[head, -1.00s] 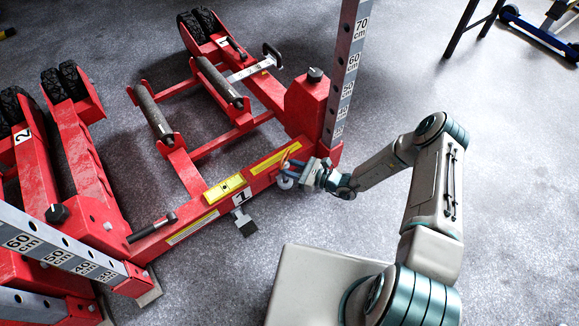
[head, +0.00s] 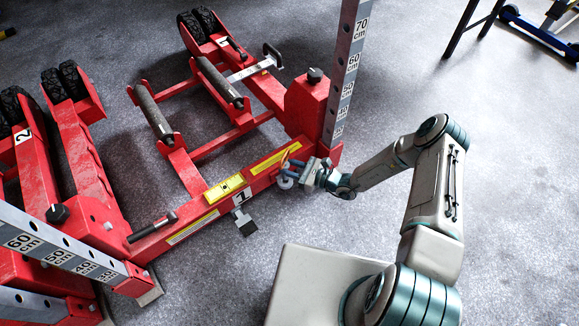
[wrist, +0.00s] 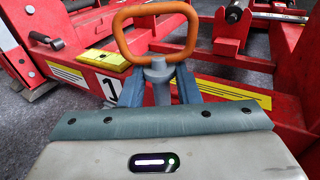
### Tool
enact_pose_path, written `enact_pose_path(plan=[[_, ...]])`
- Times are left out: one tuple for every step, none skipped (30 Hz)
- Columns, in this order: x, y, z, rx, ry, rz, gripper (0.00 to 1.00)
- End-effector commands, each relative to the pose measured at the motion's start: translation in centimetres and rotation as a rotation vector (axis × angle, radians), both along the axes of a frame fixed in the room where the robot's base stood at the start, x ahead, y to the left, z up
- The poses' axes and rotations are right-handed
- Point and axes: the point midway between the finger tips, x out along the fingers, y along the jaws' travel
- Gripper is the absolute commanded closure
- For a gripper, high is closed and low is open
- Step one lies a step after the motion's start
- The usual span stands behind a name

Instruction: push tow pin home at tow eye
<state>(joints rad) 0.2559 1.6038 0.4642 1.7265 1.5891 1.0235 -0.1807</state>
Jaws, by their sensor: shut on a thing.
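The tow pin has an orange loop handle (wrist: 157,12) and a grey stem (wrist: 158,72), seen in the wrist view. My gripper (wrist: 161,88) is shut on the grey stem, just below the loop. In the head view my gripper (head: 292,172) is at the near side of the red trolley jack marked 1, beside its yellow-striped beam. A small grey round part (head: 285,183) shows right below the fingers; it may be the tow eye. The pin's lower end is hidden by my gripper, so how deep it sits cannot be told.
The red jack 1 beam (head: 215,208) carries a yellow level (head: 225,189) and a grey pedal (head: 244,222). A tall centimetre scale post (head: 345,75) stands close behind my gripper. Jack 2 (head: 40,180) is at the left.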

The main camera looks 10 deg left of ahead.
Motion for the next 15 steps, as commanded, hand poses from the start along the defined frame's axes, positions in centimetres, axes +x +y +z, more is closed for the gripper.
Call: enact_pose_path(plan=[[0.02,0.03,0.06,0.002,-0.001,0.0,1.0],[0.02,0.03,0.06,0.001,-0.001,0.0,1.0],[0.02,0.03,0.05,0.001,-0.001,0.0,1.0],[0.01,0.03,0.03,0.001,-0.001,0.0,1.0],[0.02,0.03,0.0,0.001,-0.001,0.0,1.0],[0.01,0.03,-0.06,0.001,-0.001,0.0,1.0],[0.01,0.03,-0.12,0.001,-0.001,0.0,1.0],[0.0,0.03,-0.18,0.001,-0.001,0.001,1.0],[0.01,0.03,-0.28,0.001,-0.001,0.0,1.0],[0.01,0.03,-0.36,0.001,-0.001,0.001,1.0],[0.0,0.03,-0.44,0.001,-0.001,0.001,1.0],[0.0,0.03,-0.55,0.001,-0.001,0.001,1.0],[0.01,0.03,-0.63,0.001,-0.001,0.001,1.0],[0.0,0.03,-0.7,0.001,-0.001,0.001,1.0],[0.0,0.03,-0.8,0.001,-0.001,0.001,1.0]])
